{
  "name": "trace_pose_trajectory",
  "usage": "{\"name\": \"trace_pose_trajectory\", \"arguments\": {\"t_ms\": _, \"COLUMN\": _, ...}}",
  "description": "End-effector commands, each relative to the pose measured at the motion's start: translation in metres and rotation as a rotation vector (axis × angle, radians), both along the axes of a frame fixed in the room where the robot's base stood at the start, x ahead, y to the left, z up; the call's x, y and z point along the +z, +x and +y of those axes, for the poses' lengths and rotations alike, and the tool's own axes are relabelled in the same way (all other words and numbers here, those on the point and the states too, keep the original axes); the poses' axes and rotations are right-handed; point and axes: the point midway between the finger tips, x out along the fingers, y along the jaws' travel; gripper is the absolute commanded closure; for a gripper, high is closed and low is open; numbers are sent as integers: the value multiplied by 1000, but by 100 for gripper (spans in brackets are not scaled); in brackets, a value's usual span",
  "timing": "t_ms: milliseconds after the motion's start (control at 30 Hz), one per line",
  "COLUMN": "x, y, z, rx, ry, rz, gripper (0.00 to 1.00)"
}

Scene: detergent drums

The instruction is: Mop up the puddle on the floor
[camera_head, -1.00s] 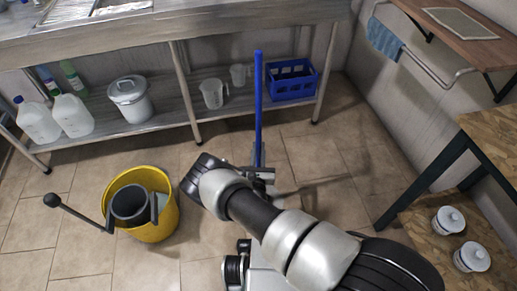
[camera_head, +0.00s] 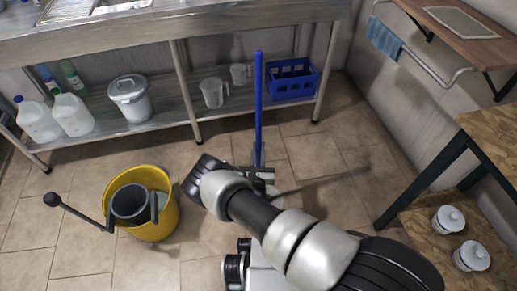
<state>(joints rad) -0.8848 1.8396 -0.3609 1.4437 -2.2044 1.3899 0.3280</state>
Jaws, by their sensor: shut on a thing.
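A blue mop handle (camera_head: 258,100) stands upright in front of the shelf unit. My gripper (camera_head: 262,172) is at the lower part of the handle and is shut on it; my arm hides part of the jaws. A yellow bucket (camera_head: 166,223) with a grey wringer (camera_head: 130,203) and a black-knobbed lever stands on the floor to the left of my arm. I cannot make out the puddle clearly on the tiled floor (camera_head: 325,160).
A steel sink bench with a lower shelf (camera_head: 155,126) runs along the back, holding jugs, a white bucket (camera_head: 130,98) and a blue crate (camera_head: 291,79). A wooden table (camera_head: 497,140) stands at the right, with two white jars below. Floor between bucket and bench is clear.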

Motion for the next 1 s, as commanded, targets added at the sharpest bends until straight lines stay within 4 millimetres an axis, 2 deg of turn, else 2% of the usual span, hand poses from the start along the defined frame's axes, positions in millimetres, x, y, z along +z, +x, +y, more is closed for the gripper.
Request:
{"name": "trace_pose_trajectory", "arguments": {"t_ms": 267, "x": 2, "y": 1, "z": 0, "rx": 0, "ry": 0, "rz": -4, "gripper": 100}}
{"name": "trace_pose_trajectory", "arguments": {"t_ms": 300, "x": 2, "y": 1, "z": 0, "rx": 0, "ry": 0, "rz": -4, "gripper": 78}}
{"name": "trace_pose_trajectory", "arguments": {"t_ms": 400, "x": 2, "y": 1, "z": 0, "rx": 0, "ry": 0, "rz": -3, "gripper": 61}}
{"name": "trace_pose_trajectory", "arguments": {"t_ms": 1000, "x": -1, "y": -3, "z": 4, "rx": -6, "ry": 1, "rz": 1, "gripper": 61}}
